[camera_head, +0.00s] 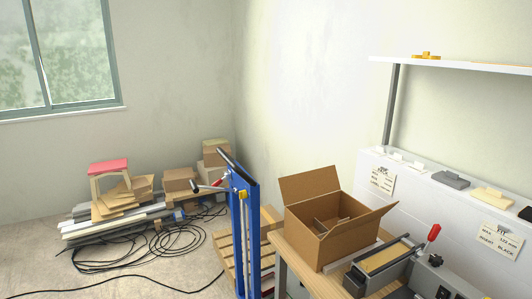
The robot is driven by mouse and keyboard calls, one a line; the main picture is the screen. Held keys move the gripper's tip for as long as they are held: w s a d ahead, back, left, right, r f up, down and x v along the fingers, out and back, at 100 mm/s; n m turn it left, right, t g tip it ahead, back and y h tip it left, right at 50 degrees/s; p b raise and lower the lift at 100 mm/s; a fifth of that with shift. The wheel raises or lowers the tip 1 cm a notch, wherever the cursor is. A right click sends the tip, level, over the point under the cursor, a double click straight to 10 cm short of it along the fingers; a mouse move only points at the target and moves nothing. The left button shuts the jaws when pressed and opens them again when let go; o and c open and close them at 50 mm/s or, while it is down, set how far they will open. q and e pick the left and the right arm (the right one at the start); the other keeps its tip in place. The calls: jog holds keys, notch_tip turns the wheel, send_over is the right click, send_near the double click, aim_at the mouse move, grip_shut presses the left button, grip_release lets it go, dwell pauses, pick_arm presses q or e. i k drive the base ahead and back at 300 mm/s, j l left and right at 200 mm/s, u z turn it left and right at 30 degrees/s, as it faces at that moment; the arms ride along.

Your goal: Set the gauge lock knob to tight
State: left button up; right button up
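A grey bench device (382,268) with a tan inset stands at the lower right. It has a red-handled lever (432,234) pointing up. A small black knob (435,260) sits beside the lever, and another dark knob (443,292) shows at the bottom edge. A blue upright frame (245,225) stands left of the bench, with a small yellow part (243,194) and a dark handle with a red end (195,187). I cannot tell which of these is the gauge lock knob, or how it is set. Neither of my grippers shows.
An open cardboard box (322,248) stands on a wooden bench (300,270). A white shelf (450,64) and a ledge with small blocks (450,180) and label cards (382,180) are at right. Loose black cables (180,240), boards and boxes lie on the floor at left.

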aim_at(436, 260)
jog(key=z, duration=1.6)
